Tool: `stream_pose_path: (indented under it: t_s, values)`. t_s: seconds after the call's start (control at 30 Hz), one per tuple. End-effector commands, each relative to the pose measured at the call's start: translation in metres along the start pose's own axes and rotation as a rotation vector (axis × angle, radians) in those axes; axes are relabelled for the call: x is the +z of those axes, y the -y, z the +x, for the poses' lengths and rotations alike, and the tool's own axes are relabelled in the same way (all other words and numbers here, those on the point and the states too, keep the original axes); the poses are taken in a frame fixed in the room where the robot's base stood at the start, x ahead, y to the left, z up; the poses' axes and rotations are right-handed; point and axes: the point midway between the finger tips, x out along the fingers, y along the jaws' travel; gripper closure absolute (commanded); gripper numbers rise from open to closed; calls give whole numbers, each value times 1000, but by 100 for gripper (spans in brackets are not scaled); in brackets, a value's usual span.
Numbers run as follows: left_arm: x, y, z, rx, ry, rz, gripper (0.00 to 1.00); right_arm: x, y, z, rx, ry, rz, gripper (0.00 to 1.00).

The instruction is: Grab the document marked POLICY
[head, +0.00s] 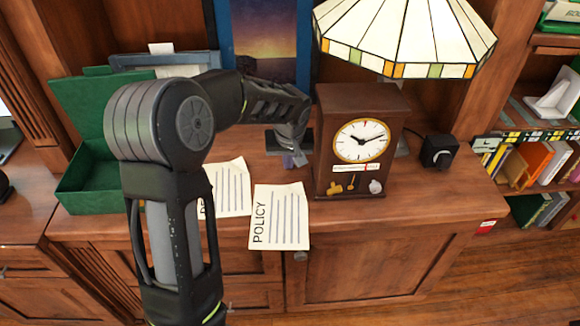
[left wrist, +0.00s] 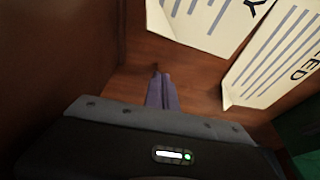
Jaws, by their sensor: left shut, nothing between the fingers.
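The POLICY document (head: 281,217) is a white sheet with lines. My right gripper is not in view.
The brown clock (head: 333,125) stands close right of the gripper. A green box (head: 85,185) and a lamp (head: 405,35) flank the area.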

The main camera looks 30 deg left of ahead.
Motion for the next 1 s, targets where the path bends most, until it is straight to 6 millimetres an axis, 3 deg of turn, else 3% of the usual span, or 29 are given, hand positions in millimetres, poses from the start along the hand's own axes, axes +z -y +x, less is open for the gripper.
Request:
stream_pose_path:
  t_s: [0.2,0.4,0.77,1.0]
  values:
    - [0,-1,-52,4,-3,0,100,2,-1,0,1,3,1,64]
    - [0,0,-78,2,-2,0,100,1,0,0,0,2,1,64]
    - [1,0,-83,0,1,1,100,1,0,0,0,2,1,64]
    - [1,0,-83,1,0,2,80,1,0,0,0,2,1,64]
